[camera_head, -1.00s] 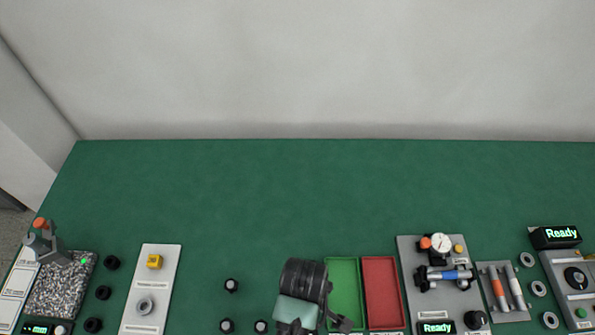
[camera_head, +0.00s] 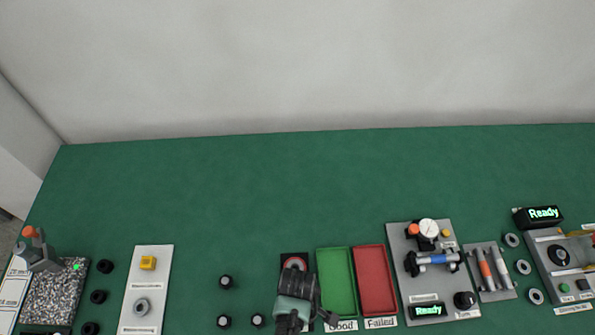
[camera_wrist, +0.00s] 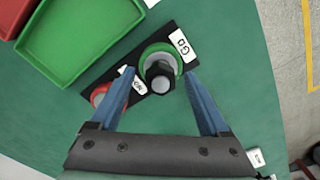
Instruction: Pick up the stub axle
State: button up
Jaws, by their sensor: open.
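A stub axle (camera_wrist: 160,76) with a dark cap and a pale grey collar stands in the green ring (camera_wrist: 178,55) marked GO on a black gauge plate (camera_wrist: 118,74), in the wrist view. My gripper (camera_wrist: 159,84) is open, with one blue finger on each side of the stub axle. I cannot tell whether either finger touches it. In the head view my gripper (camera_head: 293,322) covers the lower part of the gauge plate (camera_head: 285,262). Other dark-capped parts of similar look (camera_head: 226,282) stand to the left of it.
The plate's red ring (camera_wrist: 100,94) lies beside the green one. A green tray (camera_head: 322,258) and a red tray (camera_head: 359,256) lie right of my gripper. A grey dial-gauge station (camera_head: 398,238) stands farther right. The back of the green table is clear.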

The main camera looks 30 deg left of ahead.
grip_shut()
dwell(0.4)
notch_tip(320, 180, up, 9)
jog(key=shift+r, duration=0.1)
jog(key=shift+r+p, duration=0.35)
jog(key=shift+r, duration=0.35)
dwell(0.3)
jog(key=shift+f, duration=0.1)
